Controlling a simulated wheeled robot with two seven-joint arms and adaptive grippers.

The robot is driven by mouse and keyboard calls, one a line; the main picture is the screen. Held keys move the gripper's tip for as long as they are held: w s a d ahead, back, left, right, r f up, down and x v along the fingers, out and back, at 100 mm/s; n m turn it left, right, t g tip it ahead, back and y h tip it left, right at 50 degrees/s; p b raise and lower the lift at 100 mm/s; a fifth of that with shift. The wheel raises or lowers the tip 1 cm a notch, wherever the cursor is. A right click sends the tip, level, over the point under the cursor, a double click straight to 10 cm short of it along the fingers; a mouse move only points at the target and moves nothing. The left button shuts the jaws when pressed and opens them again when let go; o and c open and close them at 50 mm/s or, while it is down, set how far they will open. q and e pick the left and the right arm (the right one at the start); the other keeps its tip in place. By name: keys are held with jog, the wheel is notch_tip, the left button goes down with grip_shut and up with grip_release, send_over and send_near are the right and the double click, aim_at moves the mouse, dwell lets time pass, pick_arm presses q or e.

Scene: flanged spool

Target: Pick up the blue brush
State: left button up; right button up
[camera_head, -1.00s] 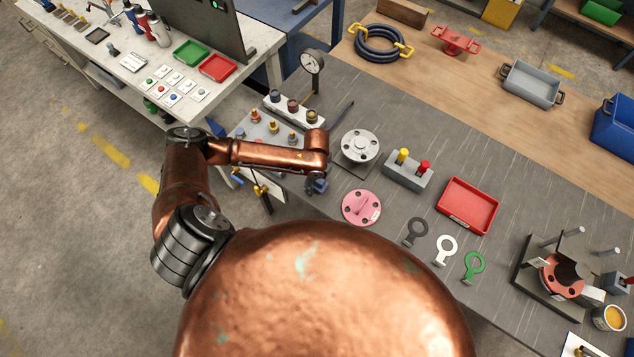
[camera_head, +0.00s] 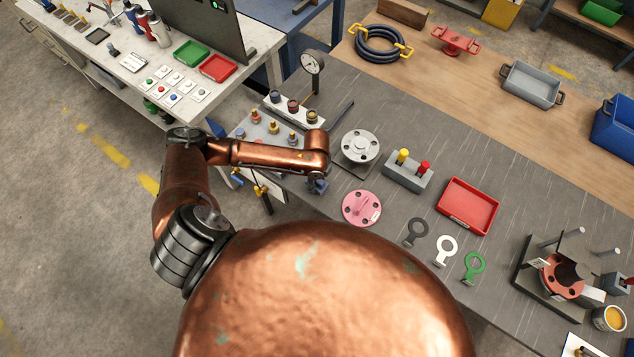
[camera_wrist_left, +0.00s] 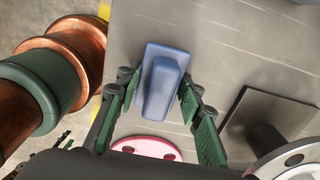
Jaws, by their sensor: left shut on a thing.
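The blue brush (camera_wrist_left: 160,88) shows in the left wrist view as a blue block-shaped handle on a wider blue base. It lies over the grey bench top, between the green fingers of my left gripper (camera_wrist_left: 157,98). The gripper is shut on it, with one finger at each side of the handle. In the head view my left gripper (camera_head: 317,186) is small and partly hidden under the copper wrist, at the near left edge of the bench, and the brush cannot be made out clearly there. I cannot tell whether the brush touches the bench. My right gripper is not in view.
A pink flange disc (camera_head: 361,208) and a grey flange (camera_head: 360,147) on a dark plate are close to the right of the gripper. A gauge stand (camera_head: 313,66) and a fittings rack (camera_head: 292,106) stand behind. A red tray (camera_head: 468,206) is farther right.

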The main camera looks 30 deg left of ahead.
pick_arm(q)
jog(key=shift+r, duration=0.15)
jog(key=shift+w+r, duration=0.1)
jog(key=shift+r, duration=0.15)
notch_tip(320, 180, up, 2)
jog(key=shift+r+b, duration=0.25)
jog(key=shift+b, duration=0.15)
jog(key=s+r+p, duration=0.1)
jog(key=s+r, duration=0.4)
jog(key=s, duration=0.2)
jog(key=s+d+r+p, duration=0.1)
jog(key=s+r+p, duration=0.1)
jog(key=s+r, duration=0.2)
jog(key=s, duration=0.3)
jog(key=shift+d+r, duration=0.15)
jog(key=shift+r, duration=0.25)
